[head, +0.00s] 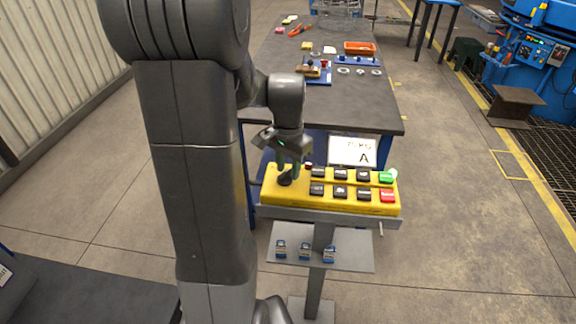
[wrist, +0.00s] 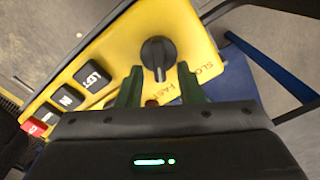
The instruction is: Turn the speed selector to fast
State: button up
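The speed selector is a black rotary knob (wrist: 155,52) on the left end of the yellow control box; it also shows in the head view (head: 285,180). In the wrist view, the words FAST and SLOW are printed on the yellow face beside it. The knob's bar points roughly towards FAST, but I cannot tell its exact setting. My gripper (wrist: 160,68) is open, with one green finger on each side of the knob's near end. I see gaps between the fingers and the knob. In the head view my gripper (head: 289,168) is directly above the knob.
The yellow box (head: 329,203) carries rows of black buttons, a green button (head: 386,177) and a red button (head: 388,196). A sign marked A (head: 352,151) stands behind it. A shelf (head: 350,262) below holds small blue items. A workbench (head: 380,112) stands behind.

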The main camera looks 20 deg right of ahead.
aim_at(288, 170)
jog(key=shift+r, duration=0.1)
notch_tip(288, 170, up, 14)
dwell(0.5)
jog(key=shift+f, duration=0.3)
notch_tip(288, 170, down, 14)
jog(key=shift+r, duration=0.15)
dwell(0.4)
